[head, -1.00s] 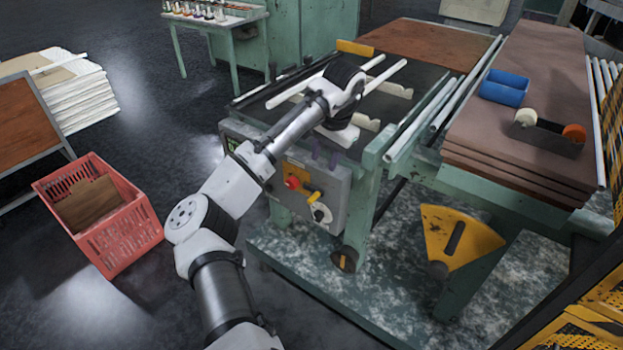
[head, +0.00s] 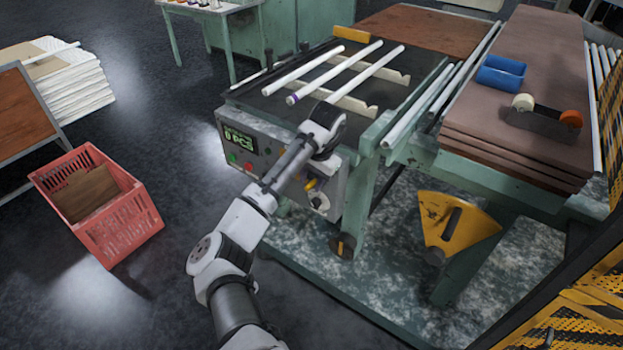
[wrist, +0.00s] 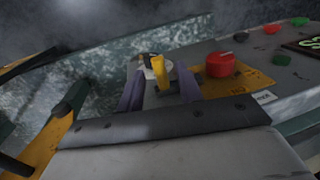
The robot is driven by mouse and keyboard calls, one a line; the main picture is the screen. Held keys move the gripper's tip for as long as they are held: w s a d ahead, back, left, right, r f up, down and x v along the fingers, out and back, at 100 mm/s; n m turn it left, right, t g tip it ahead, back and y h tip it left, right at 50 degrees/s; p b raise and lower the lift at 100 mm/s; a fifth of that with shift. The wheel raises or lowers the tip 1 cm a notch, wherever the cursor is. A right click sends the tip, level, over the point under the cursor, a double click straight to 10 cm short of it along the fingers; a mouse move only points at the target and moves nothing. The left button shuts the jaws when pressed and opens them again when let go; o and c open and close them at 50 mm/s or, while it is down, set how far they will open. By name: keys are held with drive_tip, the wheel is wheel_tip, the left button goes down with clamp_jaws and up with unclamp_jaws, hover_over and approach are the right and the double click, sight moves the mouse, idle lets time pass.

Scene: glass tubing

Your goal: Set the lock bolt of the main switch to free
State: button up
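On the front of the grey control box (head: 245,165), a yellow lever-like piece (head: 310,184) stands out above a pale round disc (head: 318,202) with a dark centre. I cannot tell for sure which part is the lock bolt. The fingers are apart, with gaps beside the yellow piece. A red knob (wrist: 220,64) on a yellow plate is just right of the right finger. My arm hides this knob in the head view.
Green and red buttons and a lit display (head: 239,138) are on the same box. White glass tubes (head: 345,75) lie on the machine top above. A yellow fan-shaped part (head: 437,210) hangs to the right. A red crate (head: 110,215) stands on the floor at left.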

drive_tip(key=shift+f, duration=0.2)
clamp_jaws()
drive_tip(key=shift+w, duration=0.1)
